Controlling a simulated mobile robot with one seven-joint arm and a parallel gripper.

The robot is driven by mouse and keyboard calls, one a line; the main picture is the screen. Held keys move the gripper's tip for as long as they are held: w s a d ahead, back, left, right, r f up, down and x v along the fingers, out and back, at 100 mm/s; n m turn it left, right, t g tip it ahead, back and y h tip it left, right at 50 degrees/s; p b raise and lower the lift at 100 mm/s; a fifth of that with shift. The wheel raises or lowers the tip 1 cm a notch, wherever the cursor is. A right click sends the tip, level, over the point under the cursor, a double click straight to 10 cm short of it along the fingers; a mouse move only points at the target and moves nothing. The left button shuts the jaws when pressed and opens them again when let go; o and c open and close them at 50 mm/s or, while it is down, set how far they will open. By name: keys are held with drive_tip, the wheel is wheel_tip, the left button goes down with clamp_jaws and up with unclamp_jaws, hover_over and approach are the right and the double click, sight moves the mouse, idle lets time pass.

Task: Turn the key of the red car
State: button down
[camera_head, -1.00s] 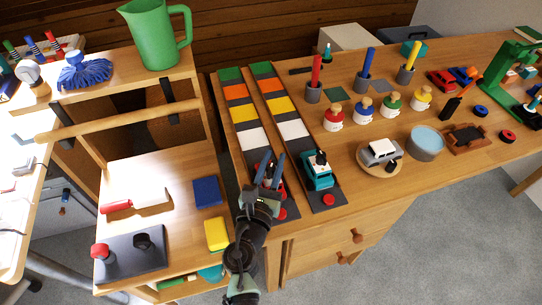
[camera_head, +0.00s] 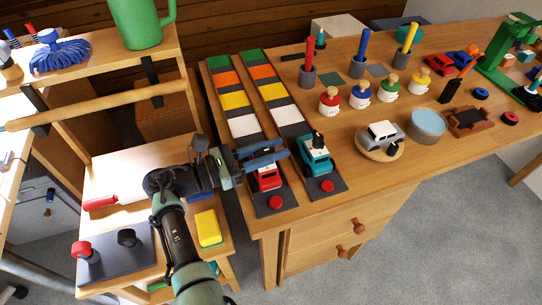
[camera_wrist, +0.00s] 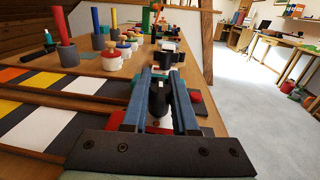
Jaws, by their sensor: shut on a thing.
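The red car (camera_head: 267,180) sits at the near end of the left striped track, in front of a red button (camera_head: 276,202). My gripper (camera_head: 262,156) reaches in from the left, its blue fingers level across the top of the red car. It is shut on the car's key, which the fingers hide in the head view. In the wrist view the fingers (camera_wrist: 163,92) point away, with a dark rounded piece between or just beyond them; I cannot tell which. The teal car (camera_head: 315,158), with a black key on top, stands on the track to the right.
A grey toy car (camera_head: 382,132) on a round wooden base and a blue-grey cylinder (camera_head: 428,125) lie to the right. A side stand with a yellow block (camera_head: 208,227) is left of the desk edge.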

drive_tip(key=shift+s+d+f+m+g+h+b, duration=0.1)
drive_tip(key=shift+m+g+h+b, duration=0.15)
drive_tip(key=shift+m+g+b, duration=0.5)
drive_tip(key=shift+s+f+m+g+h+b, duration=0.1)
drive_tip(key=shift+m+g+h+b, duration=0.25)
drive_tip(key=shift+g+b, duration=0.7)
drive_tip(key=shift+r+m+g+b, duration=0.1)
drive_tip(key=shift+m+g+b, duration=0.2)
drive_tip(key=shift+b, duration=0.05)
drive_tip(key=shift+r, duration=0.1)
drive_tip(key=c, duration=0.7)
unclamp_jaws()
